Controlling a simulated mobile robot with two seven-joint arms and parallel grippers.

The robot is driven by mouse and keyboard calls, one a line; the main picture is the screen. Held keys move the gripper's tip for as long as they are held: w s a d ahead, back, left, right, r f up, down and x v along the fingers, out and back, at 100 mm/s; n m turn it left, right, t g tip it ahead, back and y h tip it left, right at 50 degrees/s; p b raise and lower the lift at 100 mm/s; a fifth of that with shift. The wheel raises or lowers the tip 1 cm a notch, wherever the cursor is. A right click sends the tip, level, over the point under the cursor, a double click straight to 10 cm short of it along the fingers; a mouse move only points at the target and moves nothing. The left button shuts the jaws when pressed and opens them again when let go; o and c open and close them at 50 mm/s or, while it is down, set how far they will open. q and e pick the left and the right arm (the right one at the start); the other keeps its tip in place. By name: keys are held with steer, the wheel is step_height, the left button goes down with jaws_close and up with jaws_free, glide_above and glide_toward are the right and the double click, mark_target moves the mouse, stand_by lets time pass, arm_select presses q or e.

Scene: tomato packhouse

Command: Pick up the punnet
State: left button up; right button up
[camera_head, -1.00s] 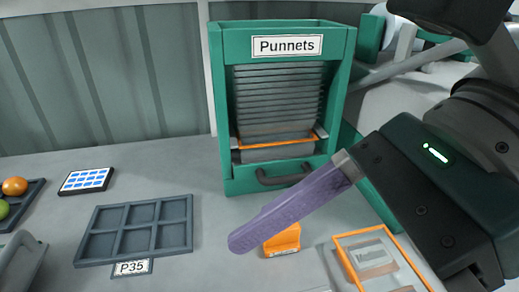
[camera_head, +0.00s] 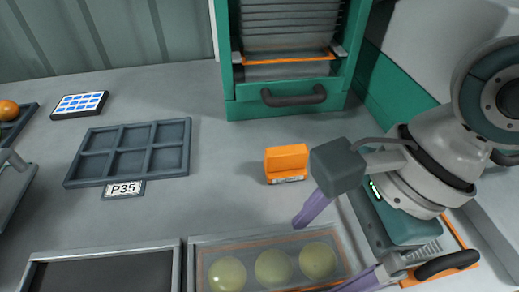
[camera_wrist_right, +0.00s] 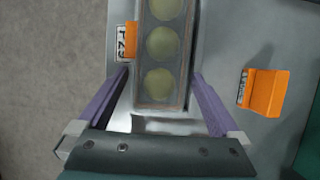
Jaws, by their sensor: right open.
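A clear punnet (camera_head: 298,243) holding three pale yellow-green tomatoes lies in a grey frame at the bottom of the head view. It also shows in the right wrist view (camera_wrist_right: 160,104), running away from the gripper. My right gripper (camera_head: 318,256) is open at the punnet's right end. In the right wrist view the purple fingers of my right gripper (camera_wrist_right: 161,73) stand on either side of the punnet's near end, with a gap visible on each side. Whether they are level with its walls is hard to tell.
An orange labelled block (camera_head: 287,162) stands behind the punnet. A green punnet dispenser (camera_head: 290,105) with a dark handle is at the back. A six-compartment tray (camera_head: 130,152) marked P35 and a dark tray (camera_head: 183,262) lie to the left. Bench between them is clear.

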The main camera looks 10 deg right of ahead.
steer(key=shift+a+f, duration=0.1)
steer(key=shift+f, duration=0.15)
steer(key=c, duration=1.2)
steer(key=shift+c, duration=0.2)
steer(key=shift+r, duration=0.15)
